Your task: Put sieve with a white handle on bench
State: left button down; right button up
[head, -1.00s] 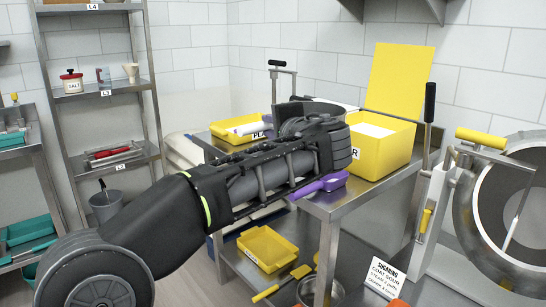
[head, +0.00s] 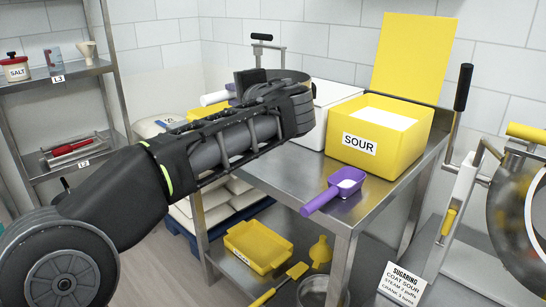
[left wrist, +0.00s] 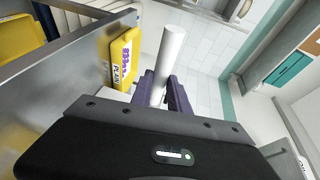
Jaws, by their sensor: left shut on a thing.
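My left gripper (left wrist: 170,92) is shut on the white handle (left wrist: 169,55) of the sieve, seen between its jaws in the left wrist view. In the head view a white handle end (head: 214,98) sticks out to the left of my left gripper. The sieve's mesh cannot be made out in either view. My left gripper is above the steel bench (head: 270,178), towards its back left part. My arm hides its fingertips in the head view. My right gripper is not in view.
On the bench stand a yellow SOUR bin (head: 372,152) with a raised lid, a white bin (head: 318,128) and a purple scoop (head: 330,194). A shelf rack (head: 62,75) stands left. The bench's front left top is clear.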

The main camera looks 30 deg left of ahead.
pick_arm(q)
notch_tip(320, 180, down, 14)
jog(key=b, duration=0.3)
jog(key=shift+r, duration=0.25)
jog(key=shift+f+b, duration=0.7)
jog(key=shift+f, duration=1.65)
jog(key=c, duration=1.7)
grip_release()
jog(key=shift+f, duration=0.1)
jog(key=o, duration=0.4)
jog(key=shift+o, duration=0.2)
